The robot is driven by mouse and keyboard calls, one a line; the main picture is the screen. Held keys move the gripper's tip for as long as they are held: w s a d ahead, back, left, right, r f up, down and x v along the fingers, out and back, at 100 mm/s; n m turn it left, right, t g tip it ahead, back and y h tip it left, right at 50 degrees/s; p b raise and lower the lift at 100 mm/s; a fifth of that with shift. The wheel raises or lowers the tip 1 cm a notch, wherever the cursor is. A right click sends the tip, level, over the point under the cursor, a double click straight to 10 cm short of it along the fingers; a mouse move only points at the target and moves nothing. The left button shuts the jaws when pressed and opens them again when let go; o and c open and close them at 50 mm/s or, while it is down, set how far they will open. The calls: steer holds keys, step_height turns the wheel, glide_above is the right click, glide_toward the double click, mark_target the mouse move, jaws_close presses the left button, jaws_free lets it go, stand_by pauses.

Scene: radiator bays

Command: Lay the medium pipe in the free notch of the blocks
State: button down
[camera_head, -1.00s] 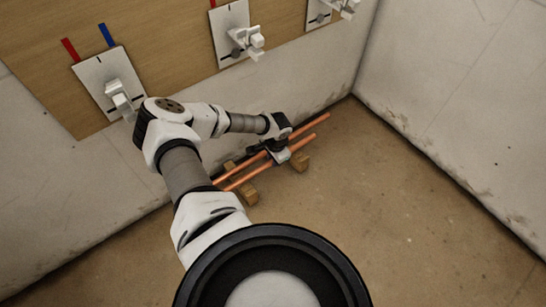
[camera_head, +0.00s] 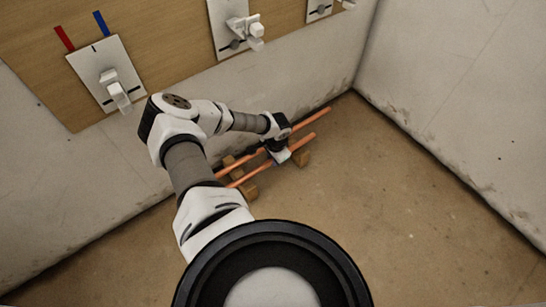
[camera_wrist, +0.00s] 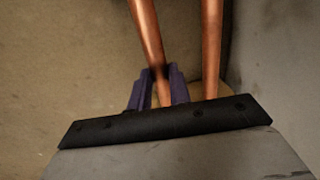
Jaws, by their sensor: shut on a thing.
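Two copper pipes lie roughly parallel low by the wall in the head view. My gripper (camera_head: 280,154) is shut on the nearer, shorter-looking pipe (camera_head: 303,143). In the wrist view, its purple fingers (camera_wrist: 159,92) close around this pipe (camera_wrist: 149,35). The other pipe (camera_head: 316,116) runs beside it on the wall side and also shows at right in the wrist view (camera_wrist: 211,45). Wooden blocks (camera_head: 302,159) (camera_head: 247,190) sit under the pipes. The notches are hidden, and I cannot tell whether the held pipe rests on the blocks or hangs just above them.
The wall with a wooden board (camera_head: 160,40) stands close behind the pipes. White plates (camera_head: 106,75) with white fittings (camera_head: 118,92) are mounted on it. A side wall (camera_head: 460,90) rises at the right. The brown floor (camera_head: 400,220) in front is clear.

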steer(key=shift+f+b, duration=0.35)
steer(key=shift+f, duration=0.15)
stand_by(0.6)
steer(key=c, duration=1.2)
jaws_free()
step_height(320, 180, up, 14)
steer(key=s+d+p, duration=0.1)
steer(key=p, duration=0.4)
steer(key=shift+s+f, duration=0.15)
steer(key=shift+s, duration=0.05)
steer(key=shift+d, duration=0.1)
